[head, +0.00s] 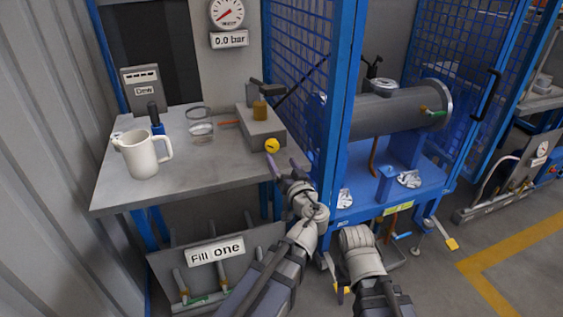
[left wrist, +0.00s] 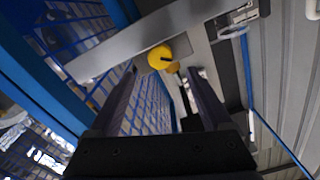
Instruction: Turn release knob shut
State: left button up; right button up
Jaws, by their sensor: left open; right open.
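The release knob is a round yellow knob (head: 272,145) on the front of a grey box (head: 262,128) at the bench's right edge. In the left wrist view the knob (left wrist: 160,57) has a dark mark and lies just beyond the fingertips, between their lines. My left gripper (head: 284,167) is open and empty, in front of and slightly below the knob, apparently not touching it. It shows in the left wrist view (left wrist: 163,85) with two dark fingers spread. My right arm's wrist shows low in the middle of the head view; its fingers are hidden.
A white jug (head: 141,154) and a glass dish (head: 201,130) stand on the grey bench (head: 185,185). A gauge (head: 227,13) above reads 0.0 bar. A blue post (head: 337,110) and mesh cage stand close right of my left gripper, with a flanged cylinder (head: 395,112) inside.

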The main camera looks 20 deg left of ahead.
aim_at(273, 147)
pick_arm(q)
jog(key=shift+w+a+n, duration=0.75)
jog(key=shift+w+n, duration=0.25)
jog(key=shift+w, duration=0.1)
jog(key=shift+w+a+n, duration=0.7)
jog(key=shift+w+n, duration=0.3)
jog(key=shift+w, duration=0.05)
jog(key=shift+w+a+n, duration=0.75)
jog(key=shift+w+n, duration=0.25)
jog(key=shift+w, duration=0.1)
grip_shut()
